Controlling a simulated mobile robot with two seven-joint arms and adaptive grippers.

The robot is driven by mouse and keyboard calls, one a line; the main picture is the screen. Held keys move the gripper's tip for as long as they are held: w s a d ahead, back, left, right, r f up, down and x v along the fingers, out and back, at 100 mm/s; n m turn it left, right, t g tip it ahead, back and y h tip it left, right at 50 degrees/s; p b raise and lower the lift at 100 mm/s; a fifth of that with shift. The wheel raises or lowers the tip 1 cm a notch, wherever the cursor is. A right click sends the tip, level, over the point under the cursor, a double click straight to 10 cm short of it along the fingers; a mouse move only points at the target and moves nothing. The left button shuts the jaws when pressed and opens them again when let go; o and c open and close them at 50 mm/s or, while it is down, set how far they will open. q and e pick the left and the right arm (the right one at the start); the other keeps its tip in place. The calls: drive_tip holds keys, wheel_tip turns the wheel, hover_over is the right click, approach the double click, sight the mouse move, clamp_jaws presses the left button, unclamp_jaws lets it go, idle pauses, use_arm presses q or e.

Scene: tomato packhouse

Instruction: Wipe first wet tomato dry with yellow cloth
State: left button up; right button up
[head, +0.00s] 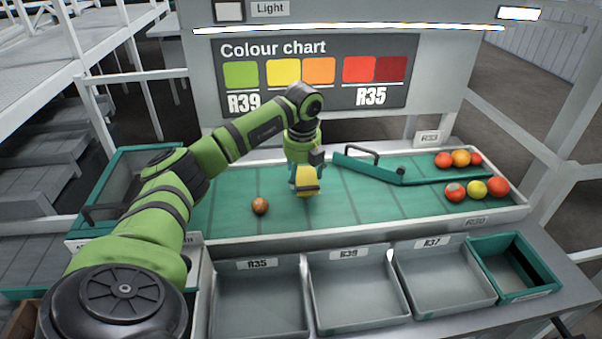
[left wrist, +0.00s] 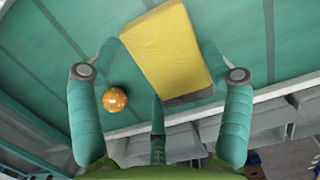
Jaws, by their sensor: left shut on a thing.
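My left gripper (head: 305,178) is shut on the yellow cloth (head: 307,182), a block-like pad with a grey edge, held over the green sorting surface (head: 225,215). A single brownish-orange tomato (head: 260,206) lies on the surface to the left of the gripper, apart from the cloth. In the left wrist view this tomato (left wrist: 115,99) is orange with pale specks, beside the left finger. My right gripper is not in view.
Several red, orange and yellow tomatoes (head: 455,192) lie at the right end, on both sides of a green diverter bar (head: 370,170). Grey bins (head: 262,330) and a green-rimmed bin (head: 510,292) line the front. The surface around the lone tomato is clear.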

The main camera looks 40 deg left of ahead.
use_arm(q)
drive_tip(key=shift+w+a, duration=0.7)
drive_tip(key=shift+a, duration=0.15)
drive_tip(key=shift+s+d+p, duration=0.55)
drive_tip(key=shift+s+d, duration=0.9)
drive_tip(key=shift+d, duration=0.25)
drive_tip(key=shift+w, duration=0.1)
drive_tip(key=shift+w+a, duration=0.7)
drive_tip(key=shift+a, duration=0.15)
drive_tip(key=shift+w+a, duration=0.65)
drive_tip(key=shift+a, duration=0.2)
drive_tip(key=shift+s+d, duration=0.1)
drive_tip(key=shift+s+d+p, duration=0.5)
drive_tip(key=shift+s+d, duration=0.85)
drive_tip(key=shift+d, duration=0.25)
